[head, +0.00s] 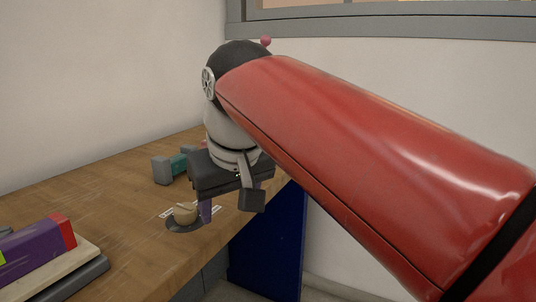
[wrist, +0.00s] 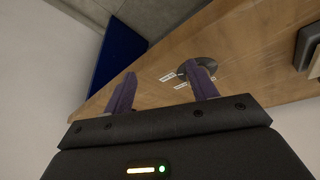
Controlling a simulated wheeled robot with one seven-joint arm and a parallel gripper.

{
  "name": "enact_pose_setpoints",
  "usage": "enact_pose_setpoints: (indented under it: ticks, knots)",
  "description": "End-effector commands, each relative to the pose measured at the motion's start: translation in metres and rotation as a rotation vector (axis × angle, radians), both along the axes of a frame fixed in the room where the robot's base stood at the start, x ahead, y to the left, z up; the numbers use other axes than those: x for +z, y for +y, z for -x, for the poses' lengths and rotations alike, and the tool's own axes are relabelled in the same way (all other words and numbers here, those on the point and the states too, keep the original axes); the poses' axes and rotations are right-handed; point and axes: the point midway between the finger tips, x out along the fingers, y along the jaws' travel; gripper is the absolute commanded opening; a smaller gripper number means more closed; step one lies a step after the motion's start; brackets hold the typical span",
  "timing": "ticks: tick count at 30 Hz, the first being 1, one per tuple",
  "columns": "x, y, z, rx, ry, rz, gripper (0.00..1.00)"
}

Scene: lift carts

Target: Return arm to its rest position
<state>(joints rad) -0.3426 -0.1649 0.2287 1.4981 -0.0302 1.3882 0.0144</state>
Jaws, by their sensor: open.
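My gripper (head: 226,206) hangs from the end of my red arm, over the front part of a wooden bench (head: 120,215). In the wrist view my gripper (wrist: 163,88) has its two purple fingers spread apart, with nothing seen between them. In the head view, one purple finger is beside a small beige knob-like piece (head: 185,213) on a dark round disc (head: 180,226). I cannot tell whether they touch. The disc also shows in the wrist view (wrist: 198,67), partly hidden behind the right finger.
A teal and grey object (head: 174,165) lies behind my gripper, partly hidden. A purple block with a red end (head: 38,247) rests on a pale board (head: 70,266) at the left. A dark blue panel (head: 266,245) stands below the bench edge. Walls close off the back.

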Motion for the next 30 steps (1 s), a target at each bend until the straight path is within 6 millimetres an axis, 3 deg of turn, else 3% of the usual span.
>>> enact_pose_setpoints:
  ticks: [5,9,12,15,21,30]
  knots:
    - [-0.047,-0.075,0.016,-0.166,-0.023,0.001,0.57]
    - [-0.102,-0.139,0.043,-0.319,-0.039,-0.019,0.57]
    - [-0.141,-0.174,0.067,-0.412,-0.048,-0.039,0.57]
    - [-0.174,-0.196,0.087,-0.481,-0.053,-0.057,0.57]
    - [-0.208,-0.213,0.107,-0.543,-0.059,-0.079,0.57]
    - [-0.211,-0.214,0.108,-0.546,-0.057,-0.080,0.57]
